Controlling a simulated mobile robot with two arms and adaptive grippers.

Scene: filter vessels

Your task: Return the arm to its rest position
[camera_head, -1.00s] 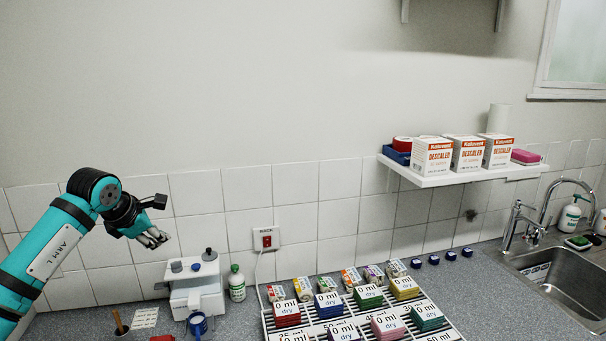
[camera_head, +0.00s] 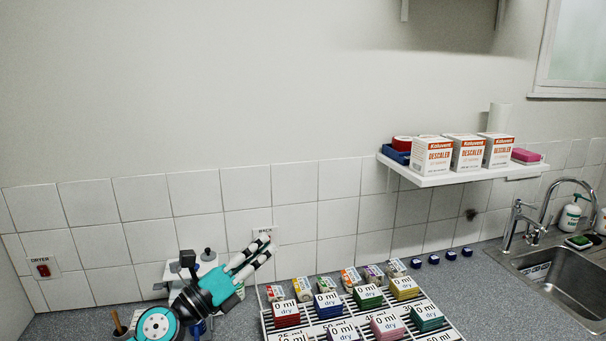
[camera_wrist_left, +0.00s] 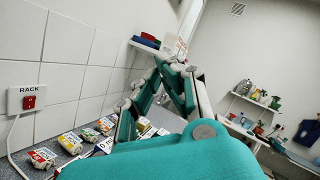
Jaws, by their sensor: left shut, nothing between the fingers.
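My left gripper (camera_head: 266,248) is teal with pale fingers and shows at the lower left in the head view. It points up and to the right, in front of the tiled wall. Its fingers are shut and hold nothing. In the left wrist view the fingers (camera_wrist_left: 172,68) reach away from the camera, beyond the large teal body. My right gripper is in neither view.
A white rack (camera_head: 452,332) with several coloured filter stacks lies right of my gripper, and small boxes stand behind it. My arm partly hides a white machine (camera_head: 176,270). A dryer switch (camera_head: 43,268) and a rack switch (camera_wrist_left: 29,101) are on the wall. A loaded shelf (camera_head: 440,180) hangs right.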

